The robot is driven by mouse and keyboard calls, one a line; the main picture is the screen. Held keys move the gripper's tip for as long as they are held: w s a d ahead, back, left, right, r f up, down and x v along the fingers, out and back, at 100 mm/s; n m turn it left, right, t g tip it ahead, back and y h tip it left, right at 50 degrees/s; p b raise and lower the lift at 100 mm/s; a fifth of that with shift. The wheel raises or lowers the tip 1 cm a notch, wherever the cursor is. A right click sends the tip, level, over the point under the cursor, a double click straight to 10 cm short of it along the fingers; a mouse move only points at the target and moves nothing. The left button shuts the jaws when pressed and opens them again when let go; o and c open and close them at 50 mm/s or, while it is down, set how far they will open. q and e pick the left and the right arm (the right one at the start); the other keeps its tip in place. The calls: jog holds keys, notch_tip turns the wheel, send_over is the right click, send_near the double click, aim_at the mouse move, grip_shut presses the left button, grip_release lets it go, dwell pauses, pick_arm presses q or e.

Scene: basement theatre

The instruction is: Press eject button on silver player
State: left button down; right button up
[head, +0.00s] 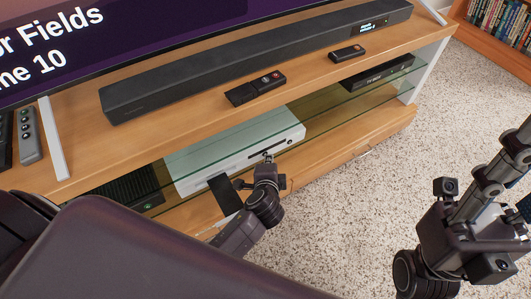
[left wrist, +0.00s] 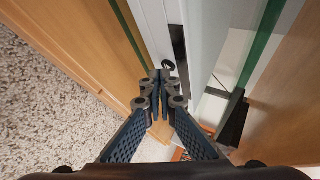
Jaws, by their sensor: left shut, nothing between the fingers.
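The silver player (head: 225,150) is a pale flat box on the glass shelf under the stand's top, with a dark slot in its front. In the left wrist view its pale front (left wrist: 152,28) shows the dark slot (left wrist: 179,50) and a small dark ring (left wrist: 168,65). My left gripper (head: 268,159) is shut and empty, its fingertips pointing at the player's front near the slot. In the left wrist view its tips (left wrist: 166,78) overlap the ring's lower edge; I cannot tell whether they touch it. Part of my right arm (head: 450,235) shows at the right; its finger state is unclear.
A black box (head: 378,72) sits on the shelf's right end, a dark console (head: 125,192) at lower left. Carpet (head: 400,150) is clear in front.

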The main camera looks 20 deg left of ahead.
pick_arm(q)
jog(key=shift+w+a, duration=0.1)
jog(key=shift+a, duration=0.1)
dwell(0.5)
jog(key=shift+d, duration=0.1)
jog(key=shift+s+d+p, duration=0.35)
jog(key=shift+s+d, duration=0.05)
jog(key=shift+d, duration=0.05)
jog(key=s+d, duration=0.3)
jog(key=d, duration=0.1)
jog(key=shift+s+d, duration=0.35)
jog(key=shift+s, duration=0.05)
dwell(0.5)
jog(key=shift+s+d, duration=0.75)
jog(key=shift+d, duration=0.25)
